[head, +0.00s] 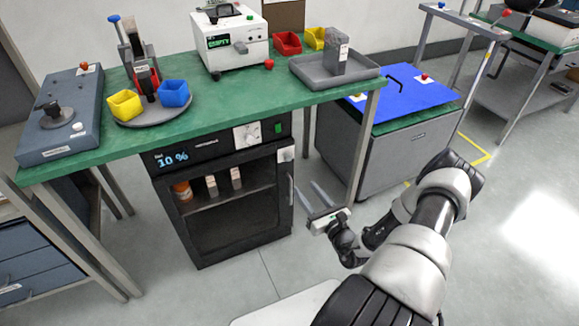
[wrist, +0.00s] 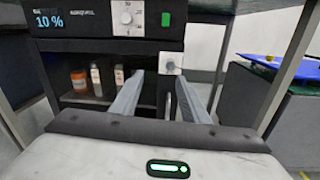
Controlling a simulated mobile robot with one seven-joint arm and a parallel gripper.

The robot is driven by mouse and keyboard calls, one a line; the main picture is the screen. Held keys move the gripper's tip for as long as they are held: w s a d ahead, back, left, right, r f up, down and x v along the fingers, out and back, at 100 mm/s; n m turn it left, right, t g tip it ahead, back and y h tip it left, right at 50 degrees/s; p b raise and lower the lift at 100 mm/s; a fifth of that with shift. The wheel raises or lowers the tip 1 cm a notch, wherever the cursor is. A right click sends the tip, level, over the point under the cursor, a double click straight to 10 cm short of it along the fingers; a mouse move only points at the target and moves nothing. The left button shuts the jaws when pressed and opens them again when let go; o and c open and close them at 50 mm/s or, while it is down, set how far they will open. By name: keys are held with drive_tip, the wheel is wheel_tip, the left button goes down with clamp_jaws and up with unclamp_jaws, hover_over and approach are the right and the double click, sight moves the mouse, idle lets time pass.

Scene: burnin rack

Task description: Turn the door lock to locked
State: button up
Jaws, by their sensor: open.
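The door lock is a small white plate with a round knob (wrist: 170,66), at the upper right of the black cabinet's door. It also shows in the head view as a small white plate (head: 286,154). I cannot tell which way the knob is turned. The black cabinet (head: 225,235) stands under the green bench, and its glass-fronted door looks closed. My gripper (head: 306,187) is open and empty, in front of the cabinet's right side. In the wrist view the fingers (wrist: 160,76) point toward the cabinet, apart from the lock, with the knob just beyond and between their tips.
A vertical door handle (head: 291,187) runs below the lock. The cabinet panel carries a display reading 10 % (head: 172,158), a dial (head: 246,134) and a green button (head: 278,128). A bench leg (head: 364,140) and a grey blue-topped cart (head: 385,155) stand to the right.

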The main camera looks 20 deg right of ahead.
sight(289, 159)
drive_tip(key=shift+m+h, duration=0.8)
drive_tip(key=shift+m, duration=0.1)
drive_tip(key=w+b, duration=0.1)
drive_tip(key=w, duration=0.4)
drive_tip(key=w+d+f+b, duration=0.1)
drive_tip(key=w, duration=0.5)
drive_tip(key=w+f+b, duration=0.1)
drive_tip(key=w, duration=0.4)
drive_tip(key=shift+w+d+f+b, duration=0.1)
drive_tip(key=shift+w+d+b, duration=0.1)
drive_tip(key=shift+w+b, duration=0.2)
clamp_jaws()
